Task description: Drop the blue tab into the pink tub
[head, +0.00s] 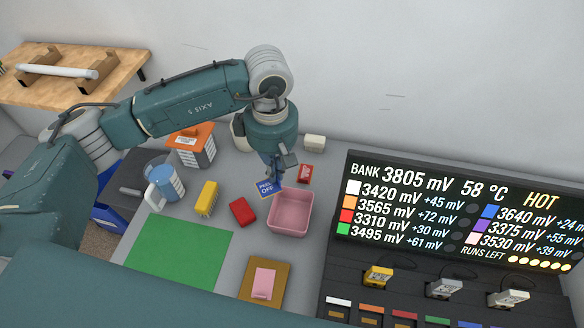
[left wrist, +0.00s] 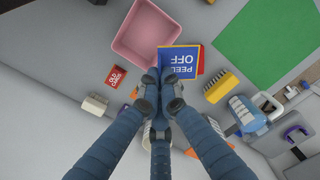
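The blue tab (head: 266,188), lettered "PEEL OFF", is at the fingertips of my left gripper (head: 276,178). In the left wrist view the blue tab (left wrist: 183,60) sits at the closed fingertips (left wrist: 154,80), gripped near one edge and off the table. The pink tub (head: 290,212) stands open on the grey bench, just right of and nearer than the tab in the head view. Its visible floor is empty. In the left wrist view the tub (left wrist: 145,35) is beside the tab, whose edge comes close to its rim. My right gripper is not in view.
A blue mug-like vessel (head: 166,184) and green mat (head: 180,252) are further left. The black display panel (head: 460,215) stands right.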

